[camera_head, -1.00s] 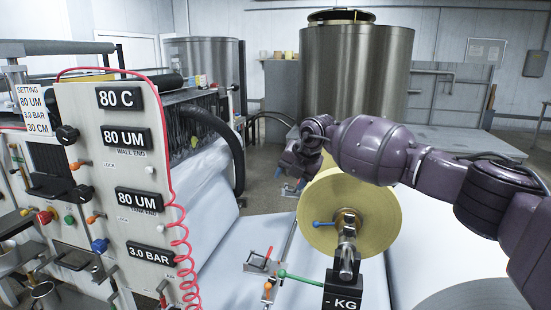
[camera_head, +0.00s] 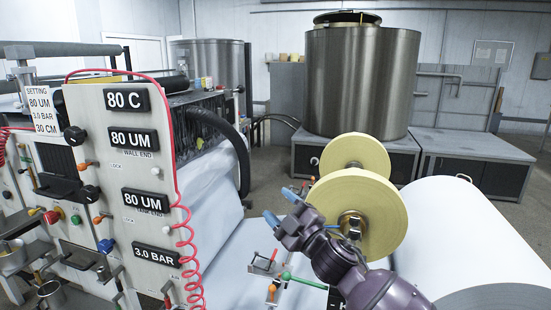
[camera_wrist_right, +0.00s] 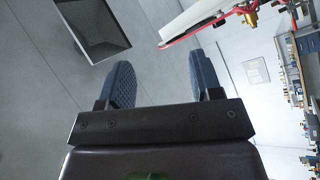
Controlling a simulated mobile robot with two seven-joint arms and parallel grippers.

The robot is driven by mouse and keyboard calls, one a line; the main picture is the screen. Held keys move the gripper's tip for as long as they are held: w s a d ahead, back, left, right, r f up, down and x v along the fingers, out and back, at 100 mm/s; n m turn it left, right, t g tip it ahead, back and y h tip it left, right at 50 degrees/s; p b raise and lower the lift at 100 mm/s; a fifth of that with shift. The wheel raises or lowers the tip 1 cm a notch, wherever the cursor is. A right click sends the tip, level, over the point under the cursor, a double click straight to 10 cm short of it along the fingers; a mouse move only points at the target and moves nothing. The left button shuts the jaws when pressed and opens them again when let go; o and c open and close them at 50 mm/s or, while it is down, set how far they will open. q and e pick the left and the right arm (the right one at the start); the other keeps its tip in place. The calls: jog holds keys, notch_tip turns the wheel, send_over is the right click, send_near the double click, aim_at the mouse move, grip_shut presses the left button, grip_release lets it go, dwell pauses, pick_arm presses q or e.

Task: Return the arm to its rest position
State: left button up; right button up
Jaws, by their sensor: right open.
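My right arm (camera_head: 340,262) comes in from the bottom edge, right of centre, in the head view. My right gripper (camera_head: 281,206) points up and left, with its blue fingers apart and nothing between them. It appears in front of and left of the nearer yellow roll (camera_head: 385,210); whether the arm touches that roll cannot be told. My left gripper is not in view.
A control panel (camera_head: 130,200) with knobs and a red coiled hose (camera_head: 188,255) stands at the left. A second yellow roll (camera_head: 357,150) stands behind the first, and a large white roll (camera_head: 455,225) lies at the right. A steel tank (camera_head: 358,85) stands at the back.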

jog(key=s+d+f+m+h, duration=0.55)
jog(key=d+f+m, duration=0.2)
jog(key=f, duration=0.35)
jog(key=s+d+f+m+h, duration=0.4)
jog(key=s+d+f+m, duration=0.25)
jog(key=d+f, duration=0.3)
jog(key=s+d+f+m+g+h, duration=0.2)
jog(key=s+d+f, duration=0.2)
jog(key=s+f, duration=0.4)
jog(key=s+d+f+m+g+h, duration=0.1)
jog(key=s+d+f, duration=0.4)
jog(key=s, duration=1)
notch_tip(320, 180, down, 4)
jog(key=shift+s+d+r+m+g+h, duration=0.15)
jog(key=shift+s+d+m+g+h, duration=0.2)
jog(key=shift+g+h, duration=0.6)
jog(key=shift+w+a, duration=0.15)
